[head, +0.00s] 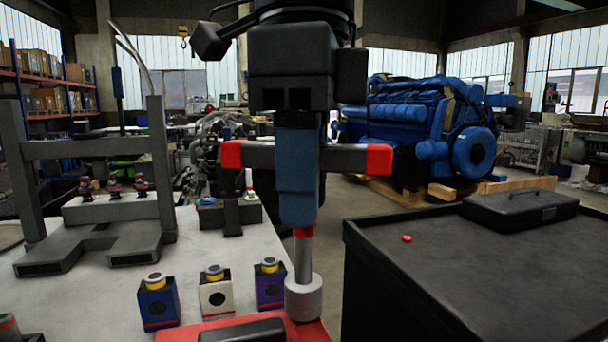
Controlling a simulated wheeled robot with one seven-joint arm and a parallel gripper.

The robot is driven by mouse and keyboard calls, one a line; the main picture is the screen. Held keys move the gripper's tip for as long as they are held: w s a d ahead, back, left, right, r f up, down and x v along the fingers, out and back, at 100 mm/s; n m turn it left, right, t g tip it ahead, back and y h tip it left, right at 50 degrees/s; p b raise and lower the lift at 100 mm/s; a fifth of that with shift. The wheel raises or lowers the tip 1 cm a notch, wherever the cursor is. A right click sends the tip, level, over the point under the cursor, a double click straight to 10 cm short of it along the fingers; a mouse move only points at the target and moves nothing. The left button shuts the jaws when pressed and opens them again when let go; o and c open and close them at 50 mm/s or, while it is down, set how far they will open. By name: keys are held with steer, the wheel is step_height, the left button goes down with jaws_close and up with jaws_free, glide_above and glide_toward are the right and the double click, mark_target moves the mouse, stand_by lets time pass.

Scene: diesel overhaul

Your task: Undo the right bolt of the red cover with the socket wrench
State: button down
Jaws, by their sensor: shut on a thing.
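The socket wrench (297,190) stands upright in the middle of the head view. It has a blue body, a dark crossbar with red ends, a steel shaft and a wide grey socket (304,298). My gripper (296,112) is above it, shut on the upper part of the wrench; its fingertips are hard to make out. The red cover (205,334) shows at the bottom edge, partly cut off, with a black bar on it. The socket is over the right part of the cover. The right bolt is not visible, and whether the socket seats on it I cannot tell.
Blue, white and purple blocks with yellow tops (216,293) stand left of the socket on the pale bench (95,300). A grey press-like frame (160,170) stands farther left. On the right, a black cabinet top (440,270) carries a black case (520,207) and a small red piece (407,238).

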steer(key=shift+r+n+p, duration=0.2)
steer(key=shift+n+p, duration=0.4)
steer(key=shift+n, duration=0.6)
steer(key=n+p, duration=0.1)
steer(key=n, duration=0.4)
steer(key=n+p, duration=0.1)
steer(key=n, duration=1.3)
steer(key=shift+p, duration=0.4)
steer(key=n, duration=0.3)
steer(key=shift+a+n, duration=0.1)
steer(key=shift+n, duration=0.3)
steer(key=n, duration=0.3)
steer(key=shift+n, duration=0.4)
steer(key=n, duration=0.4)
